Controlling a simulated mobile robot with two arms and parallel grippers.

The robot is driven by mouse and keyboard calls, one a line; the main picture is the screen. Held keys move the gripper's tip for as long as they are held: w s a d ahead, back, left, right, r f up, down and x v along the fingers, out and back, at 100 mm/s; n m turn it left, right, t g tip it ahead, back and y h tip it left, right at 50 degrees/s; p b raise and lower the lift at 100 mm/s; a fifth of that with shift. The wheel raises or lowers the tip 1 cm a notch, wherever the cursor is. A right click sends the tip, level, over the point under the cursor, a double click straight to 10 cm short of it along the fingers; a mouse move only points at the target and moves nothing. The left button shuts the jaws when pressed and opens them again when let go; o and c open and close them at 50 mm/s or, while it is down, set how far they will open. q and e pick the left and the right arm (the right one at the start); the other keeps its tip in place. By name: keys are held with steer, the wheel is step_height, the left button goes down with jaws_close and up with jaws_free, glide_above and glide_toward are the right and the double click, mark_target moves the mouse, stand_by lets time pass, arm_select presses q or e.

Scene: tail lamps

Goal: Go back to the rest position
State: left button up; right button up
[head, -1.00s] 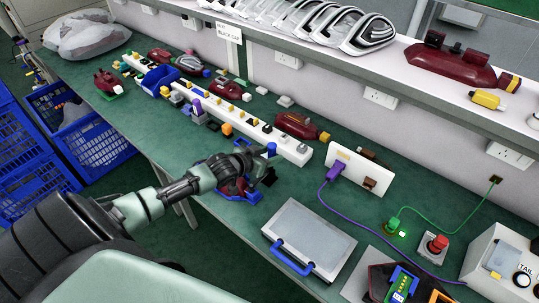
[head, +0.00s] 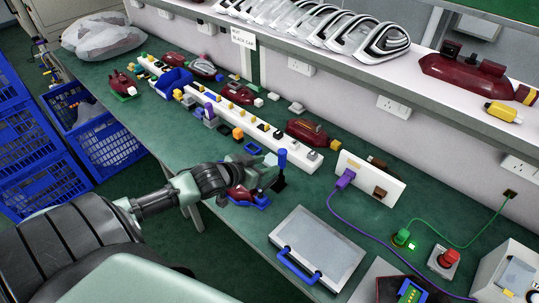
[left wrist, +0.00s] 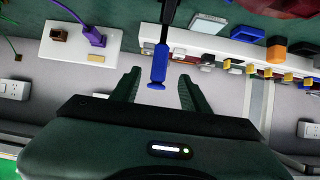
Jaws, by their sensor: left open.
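My left gripper (head: 270,170) is over the middle of the green bench, open and empty. In the left wrist view its two fingers (left wrist: 160,90) are spread apart. A black tool with a blue handle (head: 282,160) stands upright on the bench just beyond the fingertips. In the left wrist view that tool (left wrist: 160,62) shows in line with the gap between the fingers; I cannot tell whether it is inside the gap. A dark red lamp in a blue holder (head: 243,196) sits below the gripper, partly hidden by it. My right gripper is not in view.
A white strip (head: 255,128) with several small parts runs behind the gripper. A grey panel with a blue handle (head: 318,248) lies to the right. A white socket board (head: 370,180) with purple plug stands behind. Blue crates (head: 98,145) stand left of the bench.

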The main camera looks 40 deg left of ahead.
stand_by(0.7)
arm_select(q)
steer(key=s+d+f+g, duration=0.4)
steer(key=s+d+f, duration=0.2)
steer(key=s+d, duration=0.45)
steer(key=s+d+r+m+g, duration=0.1)
steer(key=s+d+g, duration=0.1)
steer(key=s+d, duration=0.35)
steer(key=s+d+r+g, duration=0.2)
steer(key=s, duration=0.7)
step_height(320, 180, down, 29)
steer(key=s+g, duration=0.2)
steer(key=s, duration=0.1)
steer(key=s+a+f+g+b, duration=0.1)
steer(key=s+a+f, duration=0.1)
steer(key=s+f, duration=1.3)
steer(key=shift+s+a+y, duration=0.35)
steer(key=shift+s+y, duration=0.05)
steer(key=shift+s, duration=0.05)
